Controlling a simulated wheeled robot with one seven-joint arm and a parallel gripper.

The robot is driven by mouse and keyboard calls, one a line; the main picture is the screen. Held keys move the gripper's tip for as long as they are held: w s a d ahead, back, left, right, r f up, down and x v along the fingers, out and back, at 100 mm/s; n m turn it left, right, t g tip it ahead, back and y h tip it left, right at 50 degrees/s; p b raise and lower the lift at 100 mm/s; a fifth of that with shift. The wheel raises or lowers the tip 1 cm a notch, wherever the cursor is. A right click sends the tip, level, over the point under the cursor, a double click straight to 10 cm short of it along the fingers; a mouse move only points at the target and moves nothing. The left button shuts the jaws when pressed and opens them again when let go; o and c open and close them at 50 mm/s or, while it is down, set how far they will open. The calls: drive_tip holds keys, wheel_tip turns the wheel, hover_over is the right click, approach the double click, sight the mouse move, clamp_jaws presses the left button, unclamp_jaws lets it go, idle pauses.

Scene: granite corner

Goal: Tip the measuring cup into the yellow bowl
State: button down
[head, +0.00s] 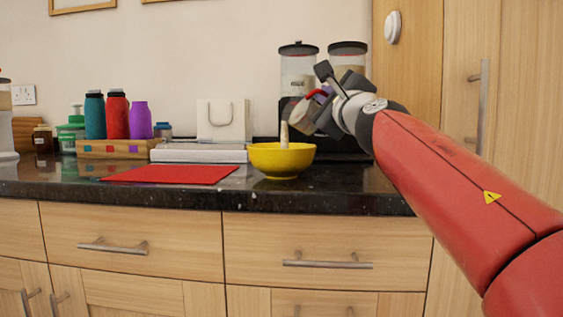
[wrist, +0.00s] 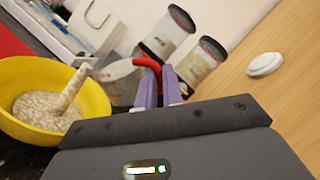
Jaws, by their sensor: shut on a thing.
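My gripper (head: 322,94) is shut on the red handle of the measuring cup (head: 298,111), above the right side of the yellow bowl (head: 268,159). In the wrist view, the purple fingers (wrist: 159,78) close around the red handle, and the clear cup (wrist: 118,78) is tilted toward the bowl (wrist: 98,100). A pale, grainy stream (wrist: 73,92) runs down from the cup into the bowl, where a layer of the same pale grains (wrist: 40,108) lies. The stream also shows in the head view (head: 284,135). How much is left in the cup is unclear.
A red mat (head: 172,174) lies left of the bowl on the dark counter. Behind stand a white stack (head: 198,153), a wooden box (head: 112,149) with coloured bottles, and clear dark-lidded dispensers (head: 298,68). A tall wooden cupboard (head: 470,90) stands at right.

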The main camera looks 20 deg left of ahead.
drive_tip(key=shift+s+f+n+b, duration=0.1)
drive_tip(key=shift+n+b, duration=0.3)
drive_tip(key=shift+b, duration=0.15)
drive_tip(key=shift+s+a+n+g+y+b, duration=0.25)
drive_tip(key=shift+n+y+b, duration=0.25)
drive_tip(key=shift+n+b, duration=0.25)
drive_tip(key=shift+s+a+n+y+b, duration=0.15)
drive_tip(key=shift+n+y+b, duration=0.15)
drive_tip(key=shift+n+b, duration=0.2)
drive_tip(key=shift+n, duration=0.25)
drive_tip(key=shift+a+f, duration=0.1)
drive_tip(key=shift+s+a+n+g+y+b, duration=0.25)
drive_tip(key=shift+n+g+y+b, duration=0.2)
drive_tip(key=shift+n+b, duration=0.4)
drive_tip(key=shift+f+n, duration=0.1)
drive_tip(key=shift+n, duration=0.15)
drive_tip(key=shift+s+a+f+n+g+y, duration=0.15)
drive_tip(key=shift+n+y, duration=0.1)
drive_tip(key=shift+n, duration=0.2)
drive_tip(key=shift+s+a+n+g+y, duration=0.1)
drive_tip(key=shift+a+n+g+y, duration=0.1)
drive_tip(key=shift+n, duration=0.25)
